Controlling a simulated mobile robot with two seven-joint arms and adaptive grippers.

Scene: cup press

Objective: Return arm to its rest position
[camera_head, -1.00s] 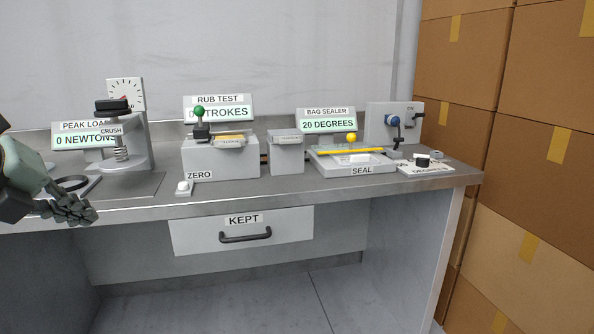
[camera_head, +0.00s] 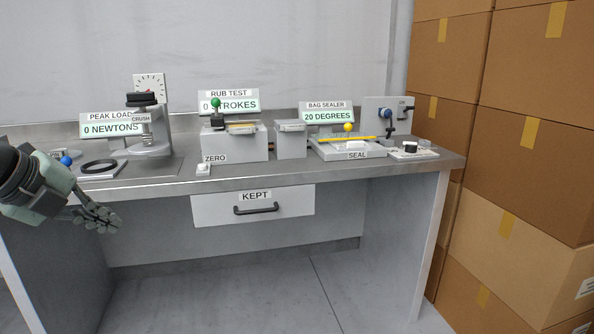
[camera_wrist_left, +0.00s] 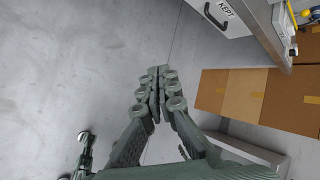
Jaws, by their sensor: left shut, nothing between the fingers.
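My left gripper (camera_head: 102,217) is at the left of the head view, in front of the bench's front edge, around the height of the drawer. In the left wrist view its fingers (camera_wrist_left: 158,75) are shut together with nothing between them, over grey floor. It is apart from the bench and holds nothing. My right gripper does not show in the head view; a dark jointed part at the lower left of the left wrist view is too partial to name.
The steel bench (camera_head: 330,170) carries a crush press (camera_head: 150,135), rub tester (camera_head: 235,145) and bag sealer (camera_head: 350,150). The drawer marked KEPT (camera_head: 295,203) is shut below. Cardboard boxes (camera_head: 540,120) stack at the right. The floor (camera_head: 260,295) under the bench is clear.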

